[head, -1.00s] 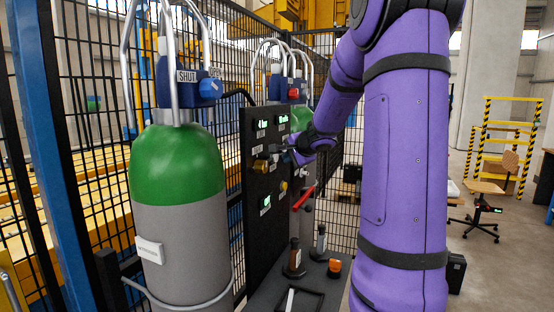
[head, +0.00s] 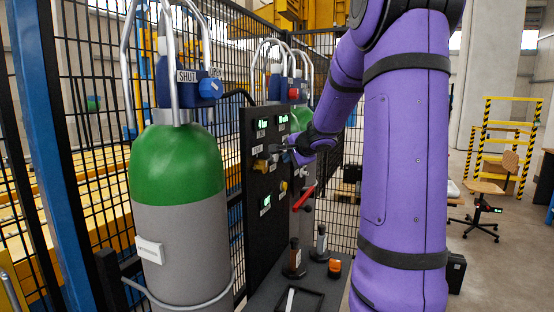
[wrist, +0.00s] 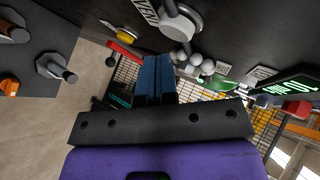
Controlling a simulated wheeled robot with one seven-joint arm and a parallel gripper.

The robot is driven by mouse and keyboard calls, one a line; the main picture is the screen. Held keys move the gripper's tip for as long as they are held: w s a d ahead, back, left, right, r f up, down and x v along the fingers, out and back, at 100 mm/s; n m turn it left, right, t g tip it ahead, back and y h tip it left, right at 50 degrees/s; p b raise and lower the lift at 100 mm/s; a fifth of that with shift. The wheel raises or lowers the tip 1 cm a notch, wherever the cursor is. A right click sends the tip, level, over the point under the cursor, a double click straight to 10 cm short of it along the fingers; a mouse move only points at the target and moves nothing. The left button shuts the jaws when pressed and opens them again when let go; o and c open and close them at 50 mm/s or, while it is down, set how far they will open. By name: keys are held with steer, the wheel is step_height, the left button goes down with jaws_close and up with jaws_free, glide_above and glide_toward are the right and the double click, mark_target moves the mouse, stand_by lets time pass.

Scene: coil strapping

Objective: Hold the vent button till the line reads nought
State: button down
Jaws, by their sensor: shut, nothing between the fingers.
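The black control panel (head: 257,217) stands between the gas cylinders in the head view. In the wrist view a VENT label (wrist: 145,11) sits beside a round grey button (wrist: 180,24) on the panel face. My gripper (wrist: 157,60) has its two blue fingers together with nothing between them. In the wrist view the fingertips show below the button with a gap in the picture; the exact distance I cannot tell. In the head view my gripper (head: 284,150) is close to the panel front. A lit green readout (wrist: 290,90) is at the right of the wrist view; I cannot read its figures.
A red lever (head: 304,197) and a yellow knob (head: 283,186) are close below my gripper. A green-topped nitrogen cylinder (head: 178,170) stands left of the panel. A shelf below holds dark-handled items and an orange object (head: 334,267). Mesh fence stands behind; open floor lies right.

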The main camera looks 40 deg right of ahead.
steer(key=shift+w, duration=0.15)
steer(key=shift+w+a, duration=0.15)
steer(key=shift+w, duration=0.1)
steer(key=shift+w+a, duration=0.25)
steer(key=shift+w, duration=0.25)
stand_by(2.3)
steer(key=shift+s, duration=0.1)
stand_by(1.4)
steer(key=shift+s+d, duration=0.4)
steer(key=shift+s, duration=0.4)
steer(key=shift+s+d, duration=0.3)
steer(key=shift+s, duration=0.45)
steer(key=shift+s+d, duration=0.35)
steer(key=shift+s, duration=0.45)
steer(key=shift+s+d, duration=0.3)
steer(key=shift+s, duration=0.45)
steer(key=shift+s, duration=0.1)
